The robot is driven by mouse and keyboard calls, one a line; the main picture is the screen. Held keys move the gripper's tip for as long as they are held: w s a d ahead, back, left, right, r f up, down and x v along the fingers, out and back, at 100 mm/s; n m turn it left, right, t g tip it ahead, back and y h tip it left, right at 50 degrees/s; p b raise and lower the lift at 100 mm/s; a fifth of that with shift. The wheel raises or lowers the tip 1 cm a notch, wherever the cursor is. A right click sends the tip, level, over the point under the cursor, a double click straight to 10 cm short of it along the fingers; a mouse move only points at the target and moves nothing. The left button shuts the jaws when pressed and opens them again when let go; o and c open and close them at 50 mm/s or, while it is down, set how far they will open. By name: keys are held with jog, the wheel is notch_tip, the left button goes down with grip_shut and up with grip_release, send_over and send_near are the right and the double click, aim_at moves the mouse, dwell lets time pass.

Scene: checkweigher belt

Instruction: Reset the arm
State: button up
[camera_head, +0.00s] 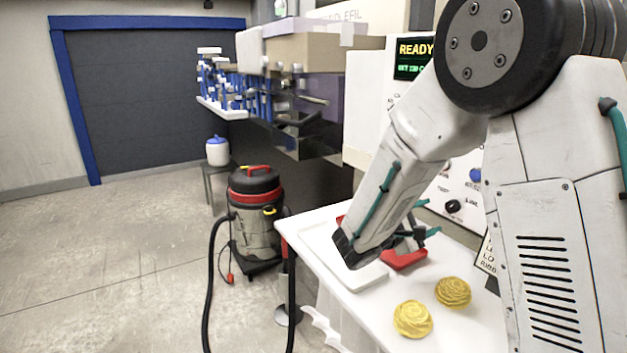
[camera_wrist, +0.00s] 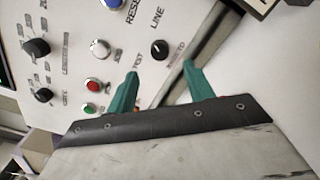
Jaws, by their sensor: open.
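My arm comes down from the upper right in the head view, and its wrist hangs low over the white table (camera_head: 380,330). My gripper (camera_head: 428,217) points right, towards the white control panel (camera_head: 440,205). In the wrist view my gripper (camera_wrist: 160,70) has its two teal fingers apart, with nothing held between them. The panel (camera_wrist: 70,75) with its knobs and buttons fills the view beyond the fingers. A black knob (camera_wrist: 160,49) shows between and just beyond the fingertips. I cannot tell whether a finger touches the panel.
Two yellow nest-shaped pieces (camera_head: 413,318) (camera_head: 453,291) lie on the table's front right. A red item (camera_head: 405,258) and a white tray (camera_head: 372,277) lie beneath my wrist, partly hidden. A vacuum cleaner (camera_head: 256,215) with a black hose stands left. The floor further left is clear.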

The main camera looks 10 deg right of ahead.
jog(key=s+d+r+m+g+y, duration=0.1)
jog(key=s+r+m+g+y, duration=0.2)
jog(key=s, duration=0.6)
jog(key=s+d+r+m+g+y, duration=0.1)
jog(key=s+r+m+g+y, duration=0.3)
jog(key=s, duration=0.6)
jog(key=s+a+f+m+t+y, duration=0.2)
jog(key=s+a+m+y, duration=0.3)
jog(key=s+a+y, duration=0.5)
jog(key=s+a, duration=0.2)
jog(key=a, duration=0.1)
jog(key=shift+s+a, duration=0.15)
jog(key=shift+s, duration=0.25)
